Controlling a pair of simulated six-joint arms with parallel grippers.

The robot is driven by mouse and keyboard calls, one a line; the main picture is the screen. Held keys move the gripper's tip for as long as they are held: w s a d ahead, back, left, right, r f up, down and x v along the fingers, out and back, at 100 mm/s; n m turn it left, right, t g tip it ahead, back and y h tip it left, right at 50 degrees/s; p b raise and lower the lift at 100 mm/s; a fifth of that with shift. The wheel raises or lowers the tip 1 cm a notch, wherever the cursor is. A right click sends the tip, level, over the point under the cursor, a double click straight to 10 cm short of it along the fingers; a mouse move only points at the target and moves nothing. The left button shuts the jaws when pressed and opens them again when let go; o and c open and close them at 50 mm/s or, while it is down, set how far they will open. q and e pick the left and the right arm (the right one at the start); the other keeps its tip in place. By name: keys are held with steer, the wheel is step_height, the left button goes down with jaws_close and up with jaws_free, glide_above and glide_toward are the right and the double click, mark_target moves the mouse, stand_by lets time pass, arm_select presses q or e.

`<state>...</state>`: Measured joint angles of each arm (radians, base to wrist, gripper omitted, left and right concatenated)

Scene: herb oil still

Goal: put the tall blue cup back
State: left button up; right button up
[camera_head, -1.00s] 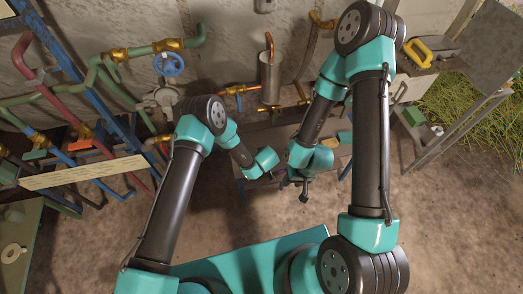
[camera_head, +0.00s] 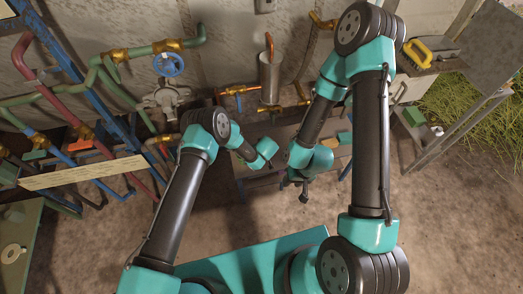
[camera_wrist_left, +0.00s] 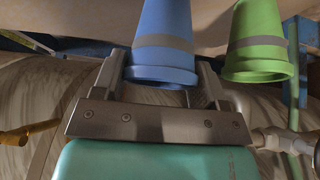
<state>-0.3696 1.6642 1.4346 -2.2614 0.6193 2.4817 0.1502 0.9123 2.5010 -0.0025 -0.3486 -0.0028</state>
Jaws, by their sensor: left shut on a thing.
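The tall blue cup (camera_wrist_left: 164,40) with a grey band is between the fingers of my left gripper (camera_wrist_left: 161,82) in the left wrist view. The gripper is shut on it, and the cup's wide rim is towards the camera. A green cup (camera_wrist_left: 258,42) with a grey band is just right of it. In the head view my left gripper's fingers and the blue cup cannot be made out beyond my left wrist. My right gripper (camera_head: 303,190) hangs low near the middle; its fingers are too small to tell if they are open.
A metal cylinder with a copper pipe (camera_head: 269,78) stands by the back wall. A blue valve wheel (camera_head: 168,64) and green and red pipes are at left. A yellow-handled brush (camera_head: 426,50) lies at the upper right. The ground in front is bare.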

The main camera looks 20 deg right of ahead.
arm_select(q)
steer(key=shift+f, duration=0.85)
steer(key=shift+f, duration=0.15)
steer(key=o, duration=1)
steer(key=shift+o, duration=0.2)
steer(key=shift+s+r, duration=0.15)
steer(key=shift+r, duration=0.35)
steer(key=v, duration=1.1)
steer(key=shift+r, duration=0.1)
